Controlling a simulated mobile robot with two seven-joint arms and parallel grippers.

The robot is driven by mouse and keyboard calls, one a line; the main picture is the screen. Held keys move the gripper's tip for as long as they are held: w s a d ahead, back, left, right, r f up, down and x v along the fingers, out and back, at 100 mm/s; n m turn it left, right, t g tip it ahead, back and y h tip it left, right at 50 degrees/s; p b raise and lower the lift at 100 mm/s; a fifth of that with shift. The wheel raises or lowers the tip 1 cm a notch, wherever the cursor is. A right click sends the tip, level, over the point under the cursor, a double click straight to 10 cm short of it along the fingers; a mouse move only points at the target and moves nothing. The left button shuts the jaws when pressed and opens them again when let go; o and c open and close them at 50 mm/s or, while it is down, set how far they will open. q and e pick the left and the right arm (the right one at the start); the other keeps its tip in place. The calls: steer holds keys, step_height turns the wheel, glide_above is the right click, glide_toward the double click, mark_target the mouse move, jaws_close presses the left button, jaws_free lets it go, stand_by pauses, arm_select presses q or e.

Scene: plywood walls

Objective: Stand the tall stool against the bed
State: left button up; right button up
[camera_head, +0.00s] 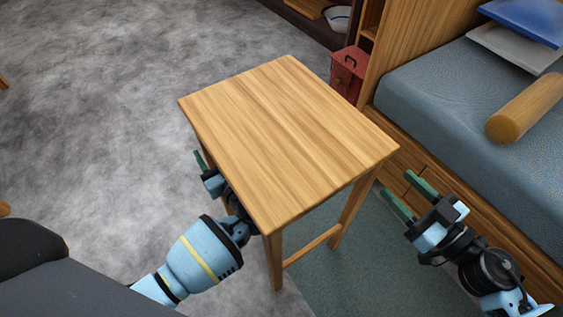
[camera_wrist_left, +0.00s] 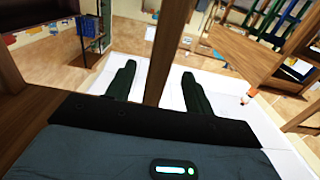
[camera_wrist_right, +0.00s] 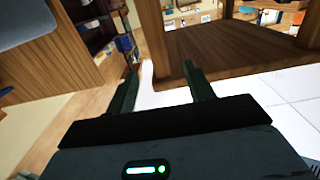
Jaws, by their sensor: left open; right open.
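The tall stool (camera_head: 285,140), a light wooden one with a square top, stands upright on the floor in the middle of the head view. The bed (camera_head: 435,105), with a blue-grey mattress and wooden side, is to its right, with a gap between them. My left gripper (camera_head: 204,168) is open at the stool's left side, partly hidden by the top. In the left wrist view a stool leg (camera_wrist_left: 168,45) shows between its open fingers; contact cannot be told. My right gripper (camera_head: 396,184) is open and empty between the stool's right side and the bed.
A red box (camera_head: 347,72) stands beyond the stool by the bed's end panel. A green-grey mat (camera_head: 345,275) lies beneath the stool's right side. Grey floor at left is mostly clear.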

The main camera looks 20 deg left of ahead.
mark_target(379, 163)
arm_select(q)
steer(key=x, duration=0.7)
steer(key=shift+a, duration=0.15)
arm_select(e)
steer(key=x, duration=0.7)
arm_select(q)
steer(key=shift+w, duration=0.1)
arm_select(e)
steer(key=shift+w+a, duration=0.1)
arm_select(q)
jaws_close()
arm_select(e)
jaws_close()
arm_select(q)
steer(key=shift+f, duration=0.1)
steer(key=shift+r, duration=0.3)
arm_select(e)
steer(key=shift+w+r, duration=0.1)
steer(key=shift+r, duration=0.2)
